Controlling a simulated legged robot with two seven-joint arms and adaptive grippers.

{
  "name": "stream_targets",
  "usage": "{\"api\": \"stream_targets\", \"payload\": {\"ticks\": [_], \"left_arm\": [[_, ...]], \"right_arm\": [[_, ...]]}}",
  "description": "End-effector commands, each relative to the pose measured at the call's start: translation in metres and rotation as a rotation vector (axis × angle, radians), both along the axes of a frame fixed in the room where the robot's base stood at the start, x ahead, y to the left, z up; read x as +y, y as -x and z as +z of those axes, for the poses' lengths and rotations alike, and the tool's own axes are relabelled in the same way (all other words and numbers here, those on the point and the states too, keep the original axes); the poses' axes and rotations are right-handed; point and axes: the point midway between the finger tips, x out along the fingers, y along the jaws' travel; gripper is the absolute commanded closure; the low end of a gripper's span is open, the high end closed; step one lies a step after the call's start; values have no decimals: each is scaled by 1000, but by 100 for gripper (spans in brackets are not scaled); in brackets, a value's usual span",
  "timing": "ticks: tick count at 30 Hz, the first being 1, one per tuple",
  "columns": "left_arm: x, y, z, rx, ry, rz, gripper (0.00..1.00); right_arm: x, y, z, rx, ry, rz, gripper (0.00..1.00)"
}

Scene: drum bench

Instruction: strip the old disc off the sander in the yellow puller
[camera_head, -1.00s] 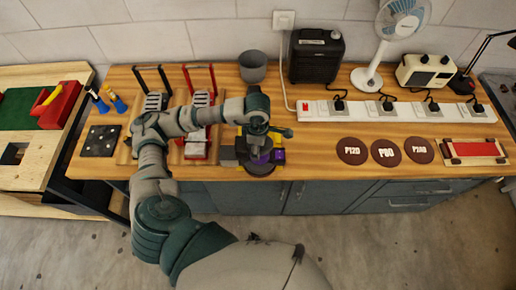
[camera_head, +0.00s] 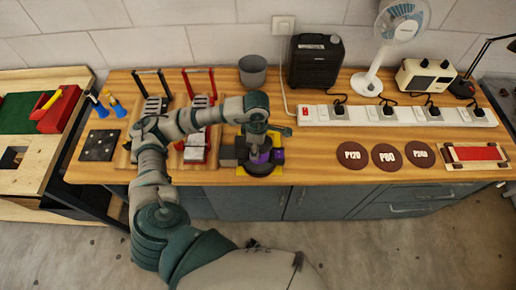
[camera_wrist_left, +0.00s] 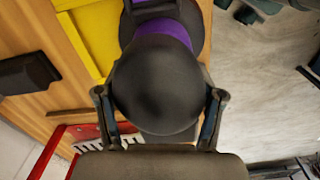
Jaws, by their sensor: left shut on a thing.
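The sander (camera_head: 264,156) is dark grey with purple parts and sits near the bench's front edge. In the left wrist view its rounded dark body (camera_wrist_left: 157,90) fills the middle, with a purple band (camera_wrist_left: 165,45) beyond. My left gripper (camera_head: 258,137) comes down on it from above. Its two fingers, seen in the left wrist view (camera_wrist_left: 158,118), are shut on the body's sides. The yellow puller (camera_head: 272,174) shows around and under the sander, and as a yellow plate (camera_wrist_left: 98,35) in the left wrist view. The old disc is not clearly visible. My right gripper is out of view.
Three brown discs marked P120 (camera_head: 349,155), P80 (camera_head: 387,158) and a third (camera_head: 420,155) lie to the right. A grey pot (camera_head: 253,70) and power strip (camera_head: 398,115) stand behind. Two racks (camera_head: 200,125) stand left.

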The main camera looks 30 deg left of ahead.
Motion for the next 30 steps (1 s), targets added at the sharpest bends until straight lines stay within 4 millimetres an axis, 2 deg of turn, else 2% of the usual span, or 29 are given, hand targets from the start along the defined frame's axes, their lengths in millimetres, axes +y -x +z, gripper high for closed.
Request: {"api": "stream_targets", "payload": {"ticks": [30], "left_arm": [[16,-19,-7,5,-6,8,81]], "right_arm": [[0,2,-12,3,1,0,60]]}}
